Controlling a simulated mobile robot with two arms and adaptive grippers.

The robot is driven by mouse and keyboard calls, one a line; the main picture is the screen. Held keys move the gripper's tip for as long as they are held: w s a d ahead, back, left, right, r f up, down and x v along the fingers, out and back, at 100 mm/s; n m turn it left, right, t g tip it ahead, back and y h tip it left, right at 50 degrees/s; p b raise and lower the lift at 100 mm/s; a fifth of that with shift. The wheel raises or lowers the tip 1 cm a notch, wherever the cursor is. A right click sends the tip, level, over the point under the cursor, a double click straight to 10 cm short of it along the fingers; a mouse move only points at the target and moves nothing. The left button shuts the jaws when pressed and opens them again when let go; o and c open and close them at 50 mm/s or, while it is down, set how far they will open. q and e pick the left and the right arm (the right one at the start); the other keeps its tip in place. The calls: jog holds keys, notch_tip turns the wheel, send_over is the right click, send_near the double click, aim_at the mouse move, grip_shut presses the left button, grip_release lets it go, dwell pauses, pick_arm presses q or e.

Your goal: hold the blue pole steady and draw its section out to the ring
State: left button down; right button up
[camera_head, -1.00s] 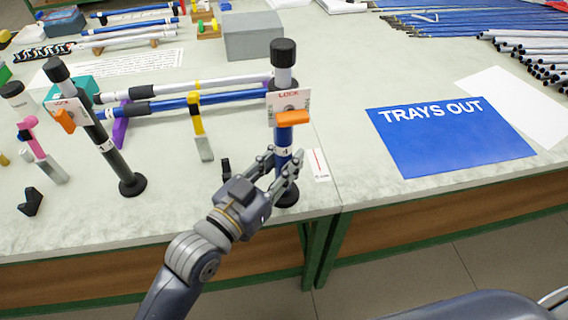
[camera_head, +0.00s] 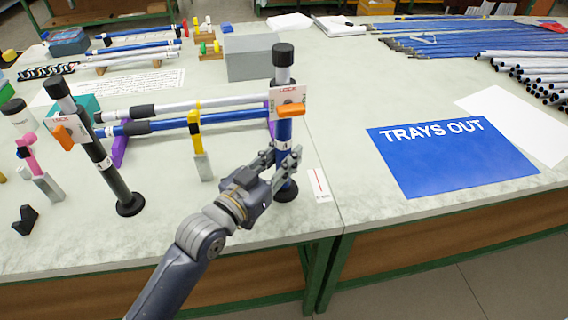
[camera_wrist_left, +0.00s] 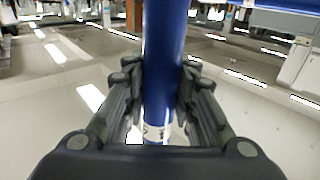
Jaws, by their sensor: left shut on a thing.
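The blue pole (camera_head: 284,135) stands upright on a round black foot (camera_head: 286,192) near the table's front edge. Its upper section (camera_head: 284,74) is grey with a black cap. A white LOCK plate (camera_head: 287,95) with an orange lever (camera_head: 289,110) sits at the joint; no ring can be made out for certain on the section. My left gripper (camera_head: 283,158) is shut around the lower blue tube, below the plate. The left wrist view shows the blue tube (camera_wrist_left: 164,60) between both fingers. My right gripper is not in view.
A dark green pole (camera_head: 103,160) with a similar plate stands to the left. Blue and white poles (camera_head: 220,118) lie on purple and yellow supports behind.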

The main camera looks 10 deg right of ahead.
aim_at(283, 147)
pick_arm(q)
jog(key=shift+w+d+f, duration=0.1)
jog(key=shift+w, duration=0.65)
jog(key=w+b, duration=0.2)
jog(key=w, duration=0.1)
jog(key=w+d+f, duration=0.1)
jog(key=w, duration=0.1)
jog(key=shift+b, duration=0.4)
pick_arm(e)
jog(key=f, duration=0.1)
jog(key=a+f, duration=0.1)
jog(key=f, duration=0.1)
pick_arm(q)
jog(key=shift+a+f+b, duration=0.1)
jog(key=shift+f+b, duration=0.35)
jog(key=shift+f, duration=0.5)
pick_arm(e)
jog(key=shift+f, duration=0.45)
pick_arm(q)
jog(key=c, duration=1.6)
grip_release()
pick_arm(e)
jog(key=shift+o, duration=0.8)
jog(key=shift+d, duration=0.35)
pick_arm(q)
jog(key=o, duration=0.4)
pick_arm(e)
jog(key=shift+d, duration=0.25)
